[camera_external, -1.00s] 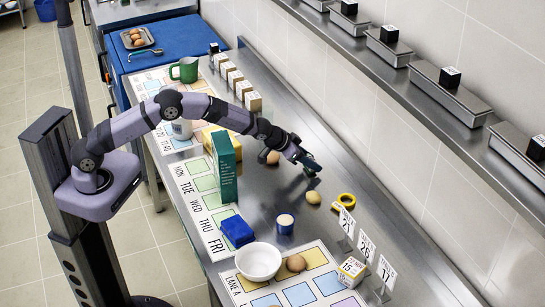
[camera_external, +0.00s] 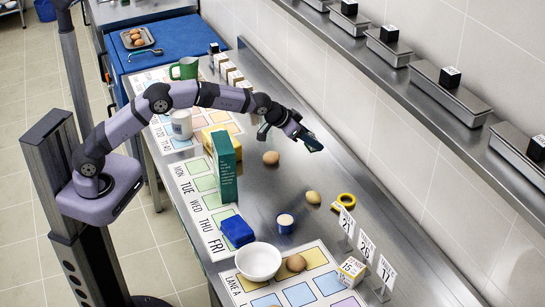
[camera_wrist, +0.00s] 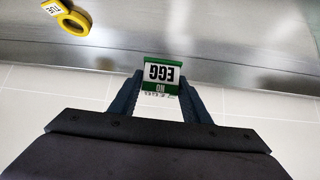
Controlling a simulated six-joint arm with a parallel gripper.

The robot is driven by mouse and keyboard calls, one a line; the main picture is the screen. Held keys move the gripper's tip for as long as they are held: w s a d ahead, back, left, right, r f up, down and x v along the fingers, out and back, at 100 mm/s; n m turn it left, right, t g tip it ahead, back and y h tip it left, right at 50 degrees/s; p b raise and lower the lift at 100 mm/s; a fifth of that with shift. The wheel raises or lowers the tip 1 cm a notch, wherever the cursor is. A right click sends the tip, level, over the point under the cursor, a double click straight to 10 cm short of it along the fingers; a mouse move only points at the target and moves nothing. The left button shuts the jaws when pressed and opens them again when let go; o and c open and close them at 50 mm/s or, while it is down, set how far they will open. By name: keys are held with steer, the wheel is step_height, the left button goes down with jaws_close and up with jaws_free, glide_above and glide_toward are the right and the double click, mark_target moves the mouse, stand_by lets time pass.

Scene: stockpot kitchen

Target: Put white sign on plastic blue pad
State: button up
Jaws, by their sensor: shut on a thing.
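My gripper (camera_wrist: 160,95) is shut on a small sign (camera_wrist: 160,75), white with green edges, that reads "NO EGG" upside down in the wrist view. In the external view my gripper (camera_external: 312,143) is over the steel counter, and the sign there is too small to make out. A flat blue surface (camera_external: 185,33) lies at the back left, behind the long counter. A small dark blue block (camera_external: 238,232) lies near the counter's front edge. I cannot tell which of these is the blue pad.
Eggs (camera_external: 271,158) (camera_external: 313,197) lie on the counter below my gripper. A yellow tape roll (camera_external: 346,200) is beyond them. A wall shelf (camera_external: 400,60) runs along the right.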

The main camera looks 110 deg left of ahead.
steer(key=w+d+m+t+h, duration=0.1)
steer(key=d+m+t+h, duration=0.2)
steer(key=d, duration=2.1)
steer(key=s+d+m+h+p, duration=0.15)
steer(key=s+d, duration=0.25)
steer(key=d, duration=0.4)
steer(key=s+d+m+h+p, duration=0.1)
steer(key=s+d+m+p, duration=0.15)
steer(key=s+d, duration=0.4)
steer(key=s+d+m+h+p, duration=0.1)
steer(key=s+d+m+p, duration=0.15)
steer(key=d, duration=0.65)
steer(key=a+r+n+g+y+p, duration=0.3)
steer(key=a+n+y, duration=0.4)
steer(key=a+n, duration=0.3)
steer(key=shift+w+a+r+p, duration=0.25)
steer(key=shift+a+r+p, duration=0.35)
steer(key=shift+p, duration=0.4)
